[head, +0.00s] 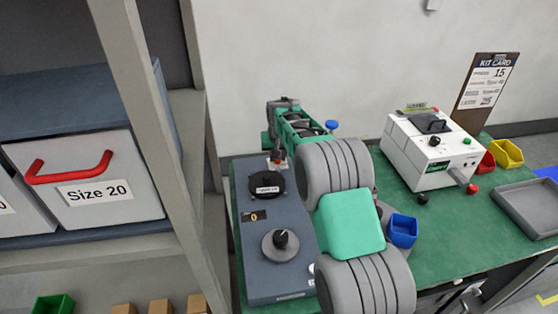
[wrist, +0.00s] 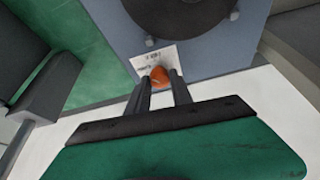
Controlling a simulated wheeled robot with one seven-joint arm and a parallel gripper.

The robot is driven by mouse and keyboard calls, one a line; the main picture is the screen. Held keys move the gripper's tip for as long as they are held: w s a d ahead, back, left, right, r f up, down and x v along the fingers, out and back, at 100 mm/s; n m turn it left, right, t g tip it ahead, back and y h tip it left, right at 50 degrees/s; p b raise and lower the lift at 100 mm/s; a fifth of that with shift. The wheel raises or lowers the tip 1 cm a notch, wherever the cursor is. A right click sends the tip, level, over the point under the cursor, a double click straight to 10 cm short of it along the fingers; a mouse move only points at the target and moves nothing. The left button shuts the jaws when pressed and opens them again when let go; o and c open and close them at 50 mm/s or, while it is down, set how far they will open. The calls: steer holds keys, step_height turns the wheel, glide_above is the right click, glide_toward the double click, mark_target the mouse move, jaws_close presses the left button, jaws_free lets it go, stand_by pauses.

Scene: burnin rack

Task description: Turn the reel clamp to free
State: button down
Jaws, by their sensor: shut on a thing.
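A small orange-red knob, which I take to be the reel clamp (wrist: 159,73), sits on a white label plate (wrist: 150,57) on a grey-blue unit (head: 262,270). The plate's print is too small to read. My gripper (wrist: 161,82) is shut on the knob, with one dark finger on each side of it. In the head view my gripper (head: 277,155) is at the far end of the unit, beyond a black disc (head: 268,186). The disc also shows close to the knob in the wrist view (wrist: 180,12). The fingers partly hide the knob.
A grey dial with a black knob (head: 280,245) and a small display (head: 258,216) are on the unit. A white instrument box (head: 433,155), a blue bin (head: 403,231) and a grey tray (head: 525,208) stand on the green bench (head: 440,245). A shelf rack (head: 150,130) is at left.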

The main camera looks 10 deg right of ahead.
steer(key=m, duration=0.1)
steer(key=m+h, duration=0.1)
steer(key=m, duration=0.1)
steer(key=shift+a+r+m, duration=0.1)
steer(key=shift+a+m, duration=0.15)
steer(key=shift+m, duration=0.05)
steer(key=m+g+h+p, duration=0.1)
steer(key=m+p, duration=0.1)
steer(key=m, duration=0.1)
steer(key=shift+w+m, duration=0.1)
steer(key=shift+m, duration=0.2)
steer(key=shift+m+h, duration=0.3)
steer(key=shift+h, duration=0.1)
steer(key=shift+p, duration=0.3)
steer(key=c, duration=1.1)
jaws_free()
steer(key=shift+c, duration=0.2)
steer(key=v, duration=0.7)
steer(key=shift+a+r+b, duration=0.15)
steer(key=shift+r+b, duration=0.15)
steer(key=shift+r, duration=0.05)
steer(key=shift+g, duration=0.3)
